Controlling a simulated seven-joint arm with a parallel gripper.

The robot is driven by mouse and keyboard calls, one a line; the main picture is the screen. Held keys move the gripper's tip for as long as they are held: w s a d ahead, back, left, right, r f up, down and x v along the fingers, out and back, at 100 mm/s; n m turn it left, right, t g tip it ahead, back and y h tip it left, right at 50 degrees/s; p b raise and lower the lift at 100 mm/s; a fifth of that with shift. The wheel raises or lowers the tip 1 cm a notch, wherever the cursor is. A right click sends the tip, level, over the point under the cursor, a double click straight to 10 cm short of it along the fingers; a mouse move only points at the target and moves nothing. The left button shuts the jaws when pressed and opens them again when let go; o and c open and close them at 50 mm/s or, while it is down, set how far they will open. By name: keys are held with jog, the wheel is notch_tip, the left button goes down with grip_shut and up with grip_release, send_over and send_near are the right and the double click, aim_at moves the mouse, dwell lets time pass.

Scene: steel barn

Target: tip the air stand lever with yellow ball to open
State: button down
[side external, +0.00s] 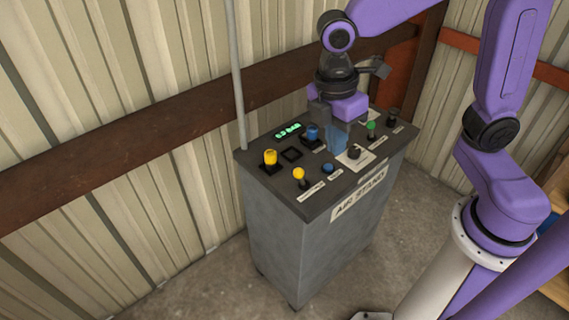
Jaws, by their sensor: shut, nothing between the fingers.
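The air stand (272,238) is a grey cabinet with a dark sloping control panel on top. A small yellow ball (299,173) tops a short lever near the panel's front left corner, with a dark base and a white label beside it. The ball sits slightly left of its base; I cannot tell which position the lever is in. My gripper (338,148) is shut and empty, pointing down over the middle of the panel. It is to the right of and behind the yellow ball, apart from it. It hides part of the panel.
A taller yellow knob (270,157), a blue knob (312,132), a small blue button (327,169), a dark knob (354,152) and a green-ball lever (371,126) crowd the panel. A green display (288,130) is at the back. A grey pipe (236,75) rises behind the left corner.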

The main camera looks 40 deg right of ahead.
aim_at(300, 177)
jog(key=w+a+f+n+g, duration=0.1)
jog(key=w+f+n, duration=0.2)
jog(key=w, duration=0.5)
jog(key=w+a+f+n+g+h, duration=0.1)
jog(key=w+f+n, duration=0.1)
jog(key=w+f, duration=0.35)
jog(key=w+a+f+n+g, duration=0.1)
jog(key=w+f+n, duration=0.15)
jog(key=w, duration=0.65)
jog(key=s+d+f, duration=0.1)
jog(key=f, duration=0.1)
jog(key=s+d+f, duration=0.1)
jog(key=s+f, duration=0.1)
jog(key=f, duration=0.1)
jog(key=s+d+f, duration=0.2)
jog(key=f, duration=0.1)
jog(key=shift+f, duration=0.1)
jog(key=shift+s+d, duration=0.45)
jog(key=shift+s, duration=0.1)
jog(key=shift+d+n, duration=0.25)
jog(key=shift+d, duration=0.05)
